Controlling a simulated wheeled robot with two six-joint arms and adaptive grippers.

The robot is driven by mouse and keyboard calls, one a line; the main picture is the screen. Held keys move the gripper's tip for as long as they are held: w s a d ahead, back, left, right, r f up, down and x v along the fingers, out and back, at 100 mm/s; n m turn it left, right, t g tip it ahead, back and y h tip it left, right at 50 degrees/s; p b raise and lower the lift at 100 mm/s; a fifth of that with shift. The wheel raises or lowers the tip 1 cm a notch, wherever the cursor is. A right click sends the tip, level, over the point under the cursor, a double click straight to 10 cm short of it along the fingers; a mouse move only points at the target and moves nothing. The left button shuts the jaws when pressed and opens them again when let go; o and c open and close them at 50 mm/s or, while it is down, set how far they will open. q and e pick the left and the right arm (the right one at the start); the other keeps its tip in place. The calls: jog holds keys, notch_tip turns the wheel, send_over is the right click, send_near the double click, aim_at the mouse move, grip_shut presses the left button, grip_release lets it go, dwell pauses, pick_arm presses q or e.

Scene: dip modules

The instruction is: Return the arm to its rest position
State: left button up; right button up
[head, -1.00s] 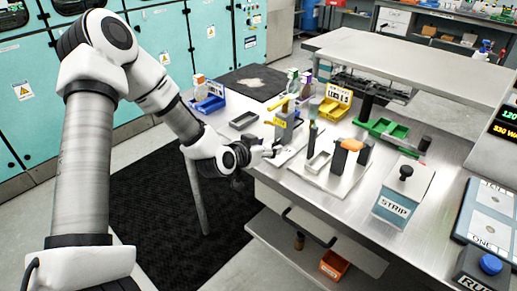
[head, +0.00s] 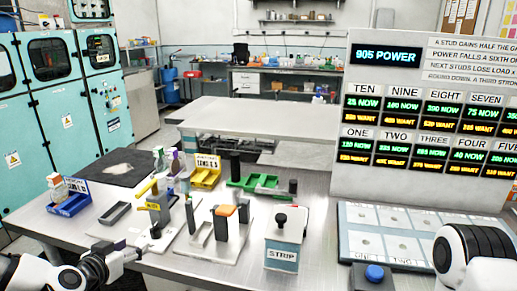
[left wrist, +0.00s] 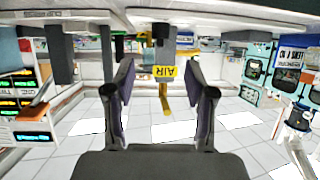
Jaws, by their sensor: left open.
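My left arm comes in at the lower left of the head view. Its dark left gripper (head: 128,252) is at the near edge of the steel bench (head: 190,266). In the left wrist view the left gripper (left wrist: 161,68) has its two fingers wide apart with nothing between them. The AIR block also shows in the head view (head: 157,212). A white and black part of my right arm (head: 470,255) is at the lower right; its gripper is out of frame.
A grey tray (head: 115,213) and blue bin (head: 70,205) lie beyond the left gripper. A pale plate (head: 205,245) with upright tools, the STRIP box (head: 285,240), a green tray (head: 262,184) and a yellow bin (head: 206,177) stand rightward. A blue button (head: 375,273) is near my right arm.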

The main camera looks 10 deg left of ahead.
pick_arm(q)
jog(key=s+d+f+m+g, duration=0.2)
jog(key=s+d+f, duration=0.1)
jog(key=f, duration=0.4)
jog(key=s+d+f+m+g, duration=0.1)
jog(key=s+d+f+g, duration=0.1)
jog(key=s+f, duration=0.3)
jog(key=s+d+f+m+g, duration=0.2)
jog(key=d+f+g, duration=0.1)
jog(key=f, duration=0.5)
jog(key=s+d+f+n+g, duration=0.2)
jog(key=s+f+g, duration=0.1)
jog(key=s, duration=0.5)
jog(key=s+d+f+n+g, duration=0.3)
jog(key=s+f, duration=0.3)
jog(key=s, duration=0.3)
jog(key=shift+d, duration=0.35)
